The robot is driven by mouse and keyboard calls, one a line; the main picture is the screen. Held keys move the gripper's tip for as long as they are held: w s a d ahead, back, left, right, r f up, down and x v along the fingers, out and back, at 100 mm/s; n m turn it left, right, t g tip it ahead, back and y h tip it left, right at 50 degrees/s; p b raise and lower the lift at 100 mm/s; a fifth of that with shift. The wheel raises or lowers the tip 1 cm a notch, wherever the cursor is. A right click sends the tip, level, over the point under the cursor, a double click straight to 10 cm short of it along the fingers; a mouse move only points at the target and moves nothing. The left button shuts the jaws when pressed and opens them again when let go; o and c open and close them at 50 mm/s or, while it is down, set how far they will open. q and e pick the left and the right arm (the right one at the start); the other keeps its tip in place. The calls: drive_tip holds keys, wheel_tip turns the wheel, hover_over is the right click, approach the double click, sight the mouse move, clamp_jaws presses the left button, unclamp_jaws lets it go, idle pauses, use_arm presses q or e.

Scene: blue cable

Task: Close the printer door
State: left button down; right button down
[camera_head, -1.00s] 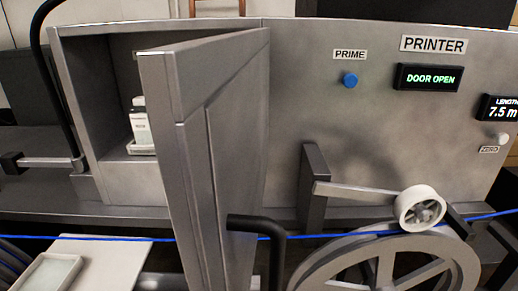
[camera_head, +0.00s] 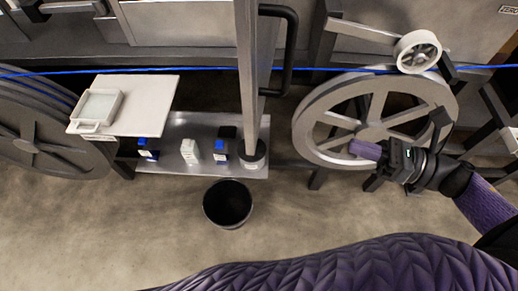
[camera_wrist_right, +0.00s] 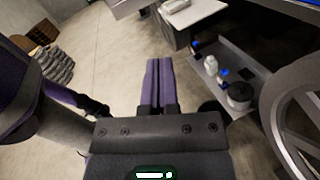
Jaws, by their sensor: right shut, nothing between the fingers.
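The grey printer door (camera_head: 247,75) stands open in the head view, seen from above as a narrow upright panel sticking out toward me. Its black bar handle (camera_head: 291,50) is on the right side of the panel. Only the lower part of the door shows. My right gripper (camera_head: 362,149) is in front of the large spoked wheel, to the right of the door and apart from it. In the wrist view its two purple fingers (camera_wrist_right: 159,82) are together with nothing between them. My left gripper is not in view.
The spoked wheel (camera_head: 310,120) and the blue cable (camera_head: 190,70) lie along the machine's front. A low shelf (camera_head: 180,168) holds small bottles, and a black bin (camera_head: 227,222) stands on the floor. A white board (camera_head: 150,105) juts out left. The floor in front is mostly clear.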

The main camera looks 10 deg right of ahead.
drive_tip(key=s+a+r+n+g+y, duration=0.2)
drive_tip(key=a+r+n+g, duration=0.1)
drive_tip(key=n+g, duration=0.15)
drive_tip(key=t+p, duration=0.1)
drive_tip(key=p, duration=0.3)
approach(256, 138)
drive_tip(key=shift+n, duration=0.35)
drive_tip(key=x, duration=0.6)
drive_tip(key=shift+w+a, duration=0.2)
drive_tip(key=shift+w+a+f, duration=0.15)
drive_tip(key=shift+a+f, duration=0.1)
drive_tip(key=shift+a, duration=0.25)
drive_tip(key=shift+a+t, duration=0.1)
drive_tip(key=shift+t, duration=0.15)
